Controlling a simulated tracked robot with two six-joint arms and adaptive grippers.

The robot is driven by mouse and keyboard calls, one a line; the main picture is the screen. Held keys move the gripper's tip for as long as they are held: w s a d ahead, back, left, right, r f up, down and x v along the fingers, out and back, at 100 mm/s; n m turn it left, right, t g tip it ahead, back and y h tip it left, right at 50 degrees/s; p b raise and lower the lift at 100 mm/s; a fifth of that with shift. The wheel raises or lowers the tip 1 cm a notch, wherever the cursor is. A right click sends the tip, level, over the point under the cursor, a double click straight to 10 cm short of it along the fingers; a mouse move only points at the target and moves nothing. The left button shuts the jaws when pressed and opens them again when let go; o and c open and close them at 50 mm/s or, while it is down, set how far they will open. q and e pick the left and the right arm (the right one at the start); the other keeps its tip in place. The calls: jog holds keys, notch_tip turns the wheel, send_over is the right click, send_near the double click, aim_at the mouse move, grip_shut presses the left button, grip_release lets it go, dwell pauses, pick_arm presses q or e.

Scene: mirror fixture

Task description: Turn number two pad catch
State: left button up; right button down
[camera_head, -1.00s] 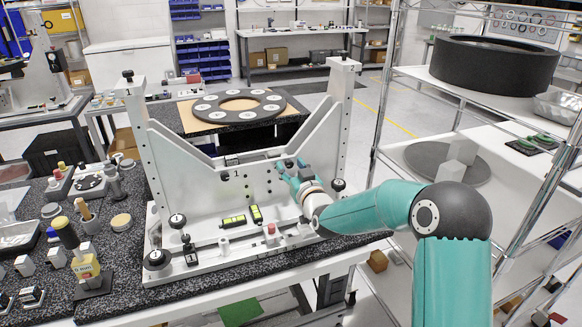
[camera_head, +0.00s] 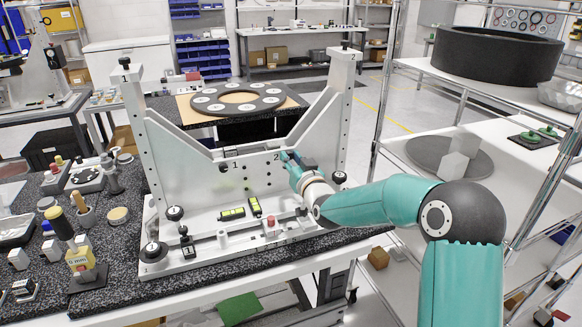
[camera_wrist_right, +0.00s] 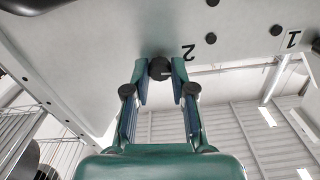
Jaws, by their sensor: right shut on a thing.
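The mirror fixture (camera_head: 200,165) is a large pale upright plate with a V-shaped notch and a post at each side. A black "2" is printed on its face. The number two pad catch (camera_wrist_right: 160,68) is a small round dark knob beside the upside-down "2" in the right wrist view. My right gripper (camera_wrist_right: 160,75) is shut on this catch, with a finger on each side of it. In the head view my right gripper (camera_head: 286,157) is at the plate just right of the "2" and hides the catch. My left gripper is not in view.
The number one catch (camera_head: 223,167) is a dark knob left on the plate. Yellow-green levels (camera_head: 232,214) and a red button (camera_head: 270,220) sit at the fixture's base. Small tools crowd the dark bench at left.

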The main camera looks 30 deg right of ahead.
jog(key=m+b, duration=0.6)
jog(key=b, duration=0.2)
jog(key=m+b, duration=0.7)
jog(key=b, duration=0.2)
jog(key=shift+d+f, duration=0.15)
jog(key=shift+f, duration=0.05)
jog(key=shift+m+b, duration=0.85)
jog(key=shift+m, duration=0.35)
jog(key=c, duration=1)
grip_release()
jog(key=shift+s+r, duration=0.1)
jog(key=shift+s, duration=0.45)
jog(key=v, duration=1.1)
